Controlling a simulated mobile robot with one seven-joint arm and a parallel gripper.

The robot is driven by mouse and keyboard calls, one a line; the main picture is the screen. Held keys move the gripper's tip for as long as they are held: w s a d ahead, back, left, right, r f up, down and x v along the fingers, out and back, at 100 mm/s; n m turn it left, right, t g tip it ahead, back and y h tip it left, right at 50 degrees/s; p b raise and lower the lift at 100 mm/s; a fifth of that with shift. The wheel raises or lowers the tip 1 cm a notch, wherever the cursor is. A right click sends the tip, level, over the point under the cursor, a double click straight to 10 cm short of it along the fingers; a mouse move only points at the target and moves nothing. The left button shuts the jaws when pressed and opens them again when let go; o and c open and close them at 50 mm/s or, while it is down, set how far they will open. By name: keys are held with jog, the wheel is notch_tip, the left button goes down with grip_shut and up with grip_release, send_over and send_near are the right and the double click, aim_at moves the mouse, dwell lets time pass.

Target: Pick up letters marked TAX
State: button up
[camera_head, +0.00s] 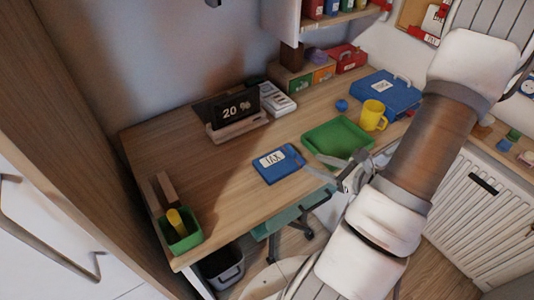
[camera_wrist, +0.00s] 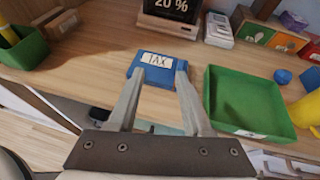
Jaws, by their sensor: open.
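A blue letter folder with a white label reading TAX (camera_head: 277,164) lies flat on the wooden desk near its front edge. It also shows in the wrist view (camera_wrist: 160,68), just beyond and between my fingertips. My gripper (camera_head: 322,167) is open and empty, close to the right side of the TAX letters in the head view. In the wrist view its two fingers (camera_wrist: 160,78) point at the folder, their tips overlapping its front corners in the picture. I cannot tell whether they touch it.
A green tray (camera_head: 338,138) lies right of the folder. A yellow mug (camera_head: 373,115), blue case (camera_head: 385,95) and blue ball (camera_head: 342,105) stand beyond it. A display reading 20 % (camera_head: 237,110) stands at the back. A green box (camera_head: 181,234) is at the left; desk between is clear.

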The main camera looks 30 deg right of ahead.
aim_at(293, 151)
jog(key=d+f+m+h, duration=0.2)
jog(key=d+f, duration=0.1)
jog(key=shift+t, duration=0.3)
jog(key=b+x, duration=0.2)
jog(key=x, duration=1.4)
jog(key=shift+d+f, duration=0.1)
jog(key=shift+c, duration=0.2)
grip_shut()
